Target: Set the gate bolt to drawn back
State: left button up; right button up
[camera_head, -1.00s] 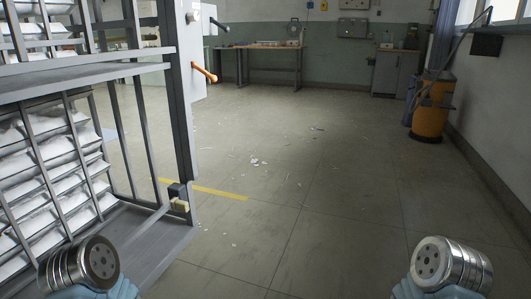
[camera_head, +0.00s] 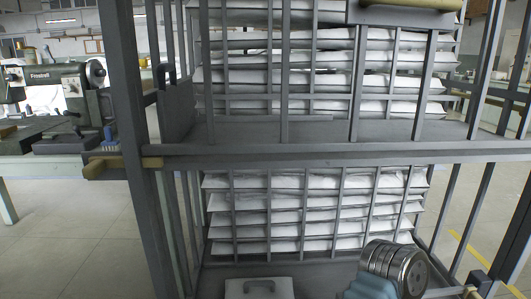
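A grey steel rack with barred fronts (camera_head: 285,158) fills the middle of the head view. I cannot tell for sure which part is the gate bolt. A tan, wood-coloured handle (camera_head: 115,166) sticks out to the left from the left post at mid height. A small dark fitting with a tan piece (camera_head: 478,285) shows at the rack's lower right corner, cut by the bottom edge. Neither gripper shows; only a blue and metal piece of my arm is at the bottom right.
White folded bundles (camera_head: 320,78) lie stacked behind the bars. A pale lidded box with a grey handle (camera_head: 258,288) is low in front. A bench with a machine (camera_head: 82,88) stands left. Open floor (camera_head: 60,225) lies left of the rack, with a yellow line right.

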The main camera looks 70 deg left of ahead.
aim_at(97, 164)
jog(key=u, duration=3.2)
